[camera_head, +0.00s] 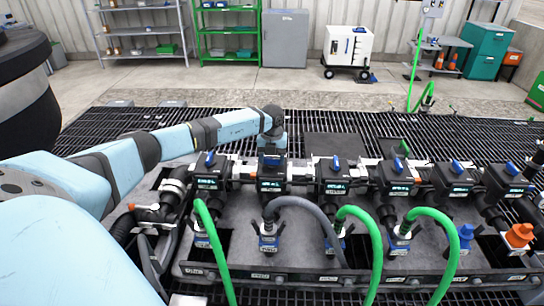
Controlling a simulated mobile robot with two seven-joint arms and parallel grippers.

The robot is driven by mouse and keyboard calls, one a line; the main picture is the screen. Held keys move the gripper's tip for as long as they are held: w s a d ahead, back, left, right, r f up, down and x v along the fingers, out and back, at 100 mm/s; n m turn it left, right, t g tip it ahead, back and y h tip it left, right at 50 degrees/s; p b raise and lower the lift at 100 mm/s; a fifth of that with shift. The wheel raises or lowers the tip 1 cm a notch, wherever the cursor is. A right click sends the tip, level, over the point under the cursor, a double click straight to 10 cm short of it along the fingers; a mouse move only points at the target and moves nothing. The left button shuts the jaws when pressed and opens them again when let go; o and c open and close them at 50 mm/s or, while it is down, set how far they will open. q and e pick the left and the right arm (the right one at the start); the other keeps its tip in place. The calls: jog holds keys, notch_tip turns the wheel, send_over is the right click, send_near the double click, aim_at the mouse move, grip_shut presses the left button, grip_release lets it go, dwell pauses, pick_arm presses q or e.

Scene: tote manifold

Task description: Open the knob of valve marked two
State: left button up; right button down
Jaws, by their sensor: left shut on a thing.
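A row of dark valve boxes with blue knobs runs across the manifold. The second valve from the left (271,183) stands directly under my left gripper (272,150). My left arm reaches in from the left, and its gripper points down, shut on that valve's blue knob, which the gripper mostly hides. The first valve (208,182) is just left of it, with its knob (210,159) in plain view. The third valve (334,185) is to the right with its own blue knob (336,162). The valve markings are too small to read. My right gripper is out of view.
A grey hose (312,209) and several green hoses (373,235) arch up from the front couplings. An orange fitting (519,236) sits at the right. Black floor grating (370,121) surrounds the manifold. Shelves, a grey cabinet (286,40) and a white wheeled unit (348,46) stand far back.

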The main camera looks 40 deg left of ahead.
pick_arm(q)
jog(key=shift+n, duration=0.4)
jog(key=o, duration=0.9)
notch_tip(320, 180, up, 14)
jog(key=shift+f+b, duration=0.1)
jog(key=shift+b, duration=0.25)
dwell(0.3)
